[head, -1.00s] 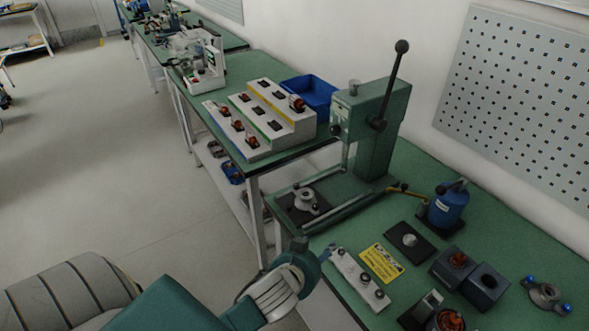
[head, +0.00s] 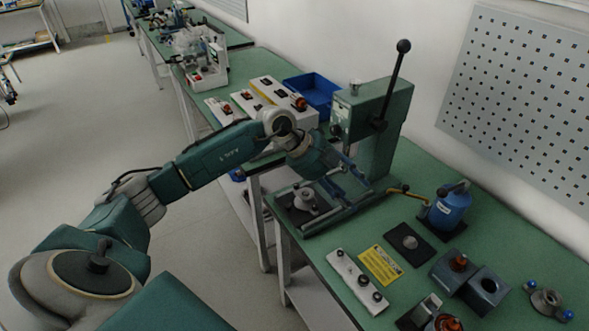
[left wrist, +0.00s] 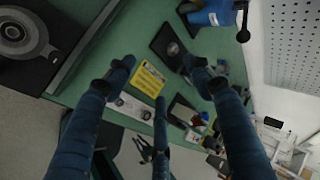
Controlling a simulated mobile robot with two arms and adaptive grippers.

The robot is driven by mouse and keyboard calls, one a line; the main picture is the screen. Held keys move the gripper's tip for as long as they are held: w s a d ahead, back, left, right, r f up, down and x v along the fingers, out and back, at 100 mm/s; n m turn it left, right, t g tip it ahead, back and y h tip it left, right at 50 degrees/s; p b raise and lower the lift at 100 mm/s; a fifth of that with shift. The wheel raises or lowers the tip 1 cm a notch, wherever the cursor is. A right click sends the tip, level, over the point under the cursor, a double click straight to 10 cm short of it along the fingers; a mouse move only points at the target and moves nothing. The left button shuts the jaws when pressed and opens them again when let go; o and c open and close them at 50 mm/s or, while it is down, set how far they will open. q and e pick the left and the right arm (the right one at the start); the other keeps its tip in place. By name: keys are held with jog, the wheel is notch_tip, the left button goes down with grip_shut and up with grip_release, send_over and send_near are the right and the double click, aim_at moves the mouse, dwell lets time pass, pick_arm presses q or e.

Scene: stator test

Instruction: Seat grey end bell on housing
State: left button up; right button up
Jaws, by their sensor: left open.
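A grey round flanged part (head: 304,199), which looks like an end bell, sits on a dark plate at the left of the press base. A grey round part with a central hole also shows at the left edge of the left wrist view (left wrist: 15,32). Another grey part with blue ends (head: 547,300) lies at the far right. I cannot tell which piece is the housing; two dark square blocks (head: 489,284) stand at the right, one with a copper-coloured part in it. My left gripper (head: 360,190) is open and empty beside the press; its spread fingers show in the left wrist view (left wrist: 158,78).
The green press (head: 375,130) with its long lever rises behind my left gripper. A blue canister (head: 450,207), a dark pad (head: 410,243), a yellow label (head: 379,265) and a white strip with knobs (head: 356,280) are on the bench. My left arm crosses before a stepped parts rack (head: 285,98).

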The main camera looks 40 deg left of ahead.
pick_arm(q)
jog(key=s+a+n+g+y, duration=0.2)
jog(key=a+y, duration=0.3)
jog(key=a, duration=1)
jog(key=b, duration=0.4)
send_over(304, 192)
jog(key=s, duration=0.3)
jog(key=shift+n, duration=0.3)
jog(key=x, duration=0.3)
jog(key=s+x, duration=0.1)
jog(key=x, duration=0.1)
jog(key=shift+a+f, duration=0.3)
jog(key=shift+f, duration=0.15)
jog(key=shift+r, duration=0.1)
jog(key=shift+w+d+f, duration=0.1)
jog(key=shift+w+f, duration=0.05)
jog(key=shift+f, duration=0.4)
jog(key=shift+b+x, duration=0.95)
jog(key=shift+x, duration=0.8)
jog(key=shift+w, duration=0.1)
